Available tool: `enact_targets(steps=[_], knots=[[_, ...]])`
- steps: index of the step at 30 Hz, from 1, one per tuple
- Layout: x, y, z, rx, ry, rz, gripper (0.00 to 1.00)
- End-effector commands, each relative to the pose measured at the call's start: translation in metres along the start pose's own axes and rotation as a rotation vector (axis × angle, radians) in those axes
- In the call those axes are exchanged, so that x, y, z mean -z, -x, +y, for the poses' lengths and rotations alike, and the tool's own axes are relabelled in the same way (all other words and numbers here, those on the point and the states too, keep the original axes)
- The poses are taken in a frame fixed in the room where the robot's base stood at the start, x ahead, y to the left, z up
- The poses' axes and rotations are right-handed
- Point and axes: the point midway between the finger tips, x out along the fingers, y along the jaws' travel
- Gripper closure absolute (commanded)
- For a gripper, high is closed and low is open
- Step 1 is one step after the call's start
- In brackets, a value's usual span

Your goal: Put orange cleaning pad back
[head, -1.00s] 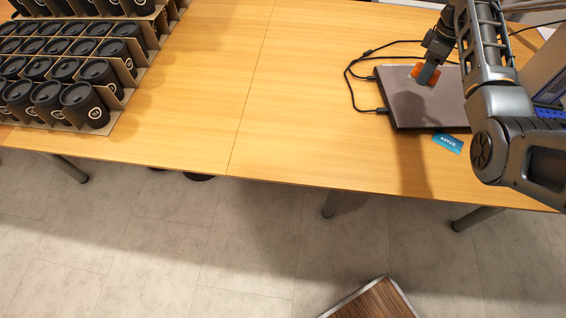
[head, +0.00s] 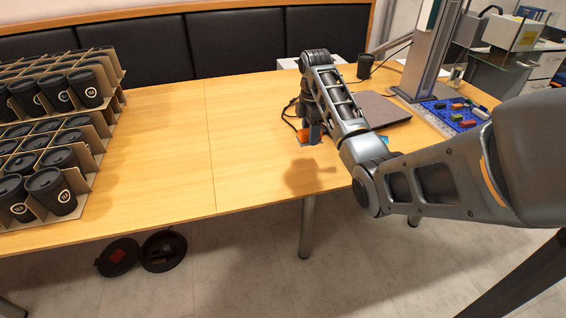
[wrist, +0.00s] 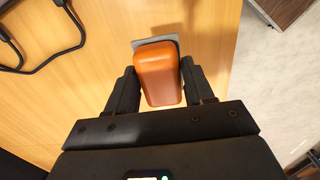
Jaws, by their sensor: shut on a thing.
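The orange cleaning pad (wrist: 158,78), an orange block with a grey base layer, is between the two black fingers of my gripper (wrist: 159,88) in the wrist view. My gripper is shut on it, with the wooden table below. In the head view, my gripper (head: 309,135) is low over the table, left of the dark laptop (head: 382,107). Only a small orange part of the pad (head: 302,136) shows there. I cannot tell whether the pad touches the table.
A blue tray (head: 437,119) with small coloured items is at the right, beside a grey machine column (head: 428,50). A black cup (head: 365,66) stands behind. Cardboard carriers of black cups (head: 57,190) fill the left. The table middle (head: 240,130) is clear. Black cables lie near my gripper.

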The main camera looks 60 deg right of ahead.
Motion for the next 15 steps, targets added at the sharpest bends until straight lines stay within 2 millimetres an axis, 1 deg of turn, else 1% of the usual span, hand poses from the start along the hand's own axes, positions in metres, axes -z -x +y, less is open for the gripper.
enact_targets(steps=[1,7,10,15], knots=[[0.013,-0.006,-0.002,0.003,0.003,0.000,0.76],[0.051,-0.030,-0.004,0.003,0.002,0.000,0.76],[0.064,-0.038,-0.005,0.002,0.000,0.001,0.76],[0.073,-0.045,-0.005,0.001,-0.002,0.001,0.76]])
